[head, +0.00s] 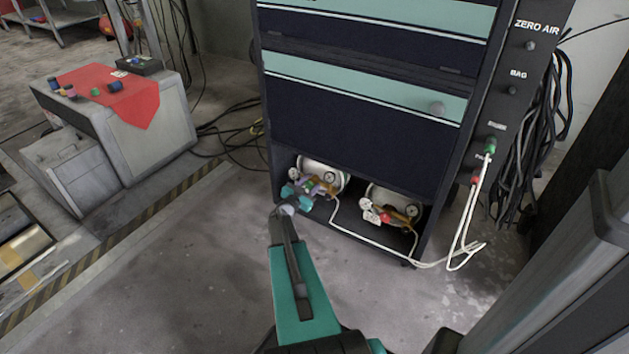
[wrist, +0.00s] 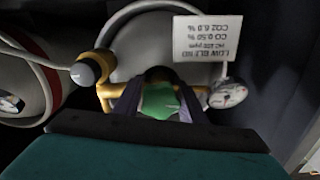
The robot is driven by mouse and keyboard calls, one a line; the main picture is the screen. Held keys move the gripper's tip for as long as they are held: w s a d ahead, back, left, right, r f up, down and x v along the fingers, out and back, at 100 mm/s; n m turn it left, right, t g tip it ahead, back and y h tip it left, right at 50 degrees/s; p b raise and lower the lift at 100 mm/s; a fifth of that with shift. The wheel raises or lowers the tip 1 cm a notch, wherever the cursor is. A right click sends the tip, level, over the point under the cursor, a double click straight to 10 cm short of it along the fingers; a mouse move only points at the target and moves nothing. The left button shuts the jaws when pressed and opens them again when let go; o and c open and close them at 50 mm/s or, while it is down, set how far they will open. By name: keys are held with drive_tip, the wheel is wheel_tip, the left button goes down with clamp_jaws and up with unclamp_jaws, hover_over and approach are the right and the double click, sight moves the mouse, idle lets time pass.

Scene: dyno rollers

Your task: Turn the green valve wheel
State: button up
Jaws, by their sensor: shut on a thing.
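The green valve wheel (wrist: 160,101) is in the middle of the wrist view, on the brass fitting of a white gas cylinder (head: 322,173) in the cabinet's open bottom bay. My gripper (head: 308,187) reaches into the left side of that bay in the head view. Its two dark fingers stand on either side of the wheel in the wrist view, and my gripper (wrist: 158,105) is shut on it. The wheel's lower part and the fingertip contact are partly hidden. In the head view the wheel is small and mostly covered by the gripper.
A pressure gauge (wrist: 227,94) and a hanging label (wrist: 201,40) are close right of the wheel; a brass regulator knob (wrist: 88,70) is left.

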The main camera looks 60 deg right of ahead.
drive_tip(key=shift+m, duration=0.3)
drive_tip(key=m, duration=0.3)
drive_tip(key=m+b, duration=0.1)
drive_tip(key=m, duration=0.3)
drive_tip(key=shift+f, duration=0.1)
drive_tip(key=m+b, duration=0.2)
drive_tip(key=m, duration=0.2)
drive_tip(key=shift+m, duration=0.4)
drive_tip(key=shift+m+b, duration=0.85)
drive_tip(key=shift+m, duration=0.85)
drive_tip(key=o, duration=1.1)
drive_tip(key=shift+c, duration=0.2)
drive_tip(key=shift+a, duration=0.1)
